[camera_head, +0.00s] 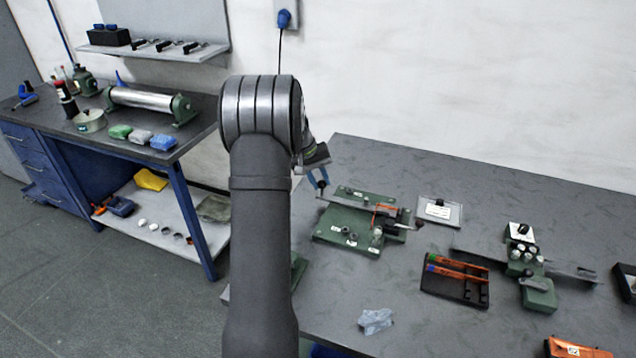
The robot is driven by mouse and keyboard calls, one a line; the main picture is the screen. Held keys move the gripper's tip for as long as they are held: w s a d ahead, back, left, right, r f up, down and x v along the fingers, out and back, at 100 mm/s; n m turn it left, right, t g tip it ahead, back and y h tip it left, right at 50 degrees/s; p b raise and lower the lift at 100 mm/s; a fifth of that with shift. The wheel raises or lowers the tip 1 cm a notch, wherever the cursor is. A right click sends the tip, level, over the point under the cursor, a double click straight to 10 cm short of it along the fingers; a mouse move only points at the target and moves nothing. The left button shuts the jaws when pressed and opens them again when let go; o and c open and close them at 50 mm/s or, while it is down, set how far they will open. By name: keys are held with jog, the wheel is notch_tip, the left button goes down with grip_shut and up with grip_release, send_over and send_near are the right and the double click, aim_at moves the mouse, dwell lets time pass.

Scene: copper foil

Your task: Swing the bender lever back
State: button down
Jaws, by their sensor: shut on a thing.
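The bender (340,228) is a green plate with small pegs and white labels, on the left part of the grey table. Its lever (345,206) is a grey bar running from the plate's left end toward the right. An orange copper strip (384,208) sits by the bender's right end. My gripper (319,184), with blue fingers, is at the lever's left end and shut on it. The exact contact is small and partly hidden by my own arm.
A black tray (455,284) with orange strips and a green device (538,294) are farther right. A crumpled bluish cloth (375,321) lies in front. The table between bender and cloth is free.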

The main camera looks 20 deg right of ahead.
jog(key=shift+w+d, duration=0.2)
jog(key=shift+w, duration=0.1)
dwell(0.4)
jog(key=c, duration=1.2)
grip_release()
jog(key=shift+d, duration=0.1)
jog(key=v, duration=1.7)
jog(key=shift+r, duration=0.25)
